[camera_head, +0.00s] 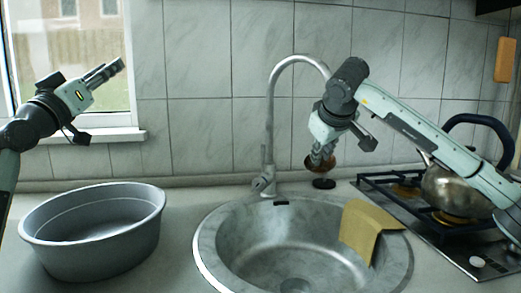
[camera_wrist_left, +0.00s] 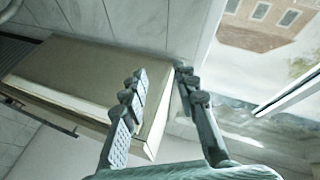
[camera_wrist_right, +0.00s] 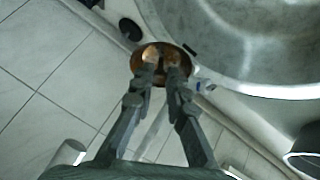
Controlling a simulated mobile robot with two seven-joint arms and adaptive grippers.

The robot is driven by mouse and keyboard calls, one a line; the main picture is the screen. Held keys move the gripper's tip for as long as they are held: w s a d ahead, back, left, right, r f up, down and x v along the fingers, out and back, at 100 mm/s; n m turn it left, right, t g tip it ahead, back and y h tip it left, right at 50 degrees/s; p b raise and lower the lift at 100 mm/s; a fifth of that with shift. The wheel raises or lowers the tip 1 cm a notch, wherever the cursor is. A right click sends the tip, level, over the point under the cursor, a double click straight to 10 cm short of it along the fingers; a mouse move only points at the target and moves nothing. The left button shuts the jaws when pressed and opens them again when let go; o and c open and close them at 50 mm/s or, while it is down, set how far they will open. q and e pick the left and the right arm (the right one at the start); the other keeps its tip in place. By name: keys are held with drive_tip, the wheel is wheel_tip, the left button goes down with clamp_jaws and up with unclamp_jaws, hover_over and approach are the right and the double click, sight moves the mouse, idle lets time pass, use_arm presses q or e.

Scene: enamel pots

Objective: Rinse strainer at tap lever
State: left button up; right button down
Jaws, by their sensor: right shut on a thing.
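The copper-brown round strainer (camera_head: 312,164) is in the jaws of my right gripper (camera_head: 322,155), behind the sink and right of the tap. In the right wrist view the strainer (camera_wrist_right: 165,74) sits at the tips of my right gripper (camera_wrist_right: 163,60). The steel tap (camera_head: 271,110) rises behind the sink. Its lever (camera_head: 261,185) is low on the left side of its base. My left gripper (camera_head: 113,68) is raised in front of the window, empty, with its fingers apart in the left wrist view (camera_wrist_left: 160,75).
The round steel sink (camera_head: 215,240) has a yellow cloth (camera_head: 370,230) over its right rim. A grey tub (camera_head: 95,250) stands on the left. A kettle (camera_head: 450,190) is on the hob at right. A small dark disc (camera_head: 324,184) lies below the strainer.

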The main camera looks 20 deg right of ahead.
sight(262, 148)
use_arm(q)
drive_tip(key=s+d+f+m+g+h, duration=0.1)
drive_tip(key=s+d+m+g+h, duration=0.15)
drive_tip(key=d, duration=0.65)
drive_tip(key=s+d+f+m+g+h, duration=0.1)
drive_tip(key=s+d+m+g, duration=0.15)
drive_tip(key=d, duration=0.65)
drive_tip(key=d+f+g+y, duration=0.1)
drive_tip(key=d+f, duration=0.4)
drive_tip(key=f, duration=0.4)
drive_tip(key=d+f+g+y, duration=0.15)
drive_tip(key=d+f, duration=0.35)
drive_tip(key=f, duration=0.5)
drive_tip(key=shift+m, duration=0.5)
drive_tip(key=x, duration=1)
drive_tip(key=shift+d, duration=0.2)
drive_tip(key=shift+w+d+r, duration=0.1)
drive_tip(key=shift+w+d, duration=0.25)
drive_tip(key=shift+w, duration=0.2)
drive_tip(key=shift+c, duration=0.3)
clamp_jaws()
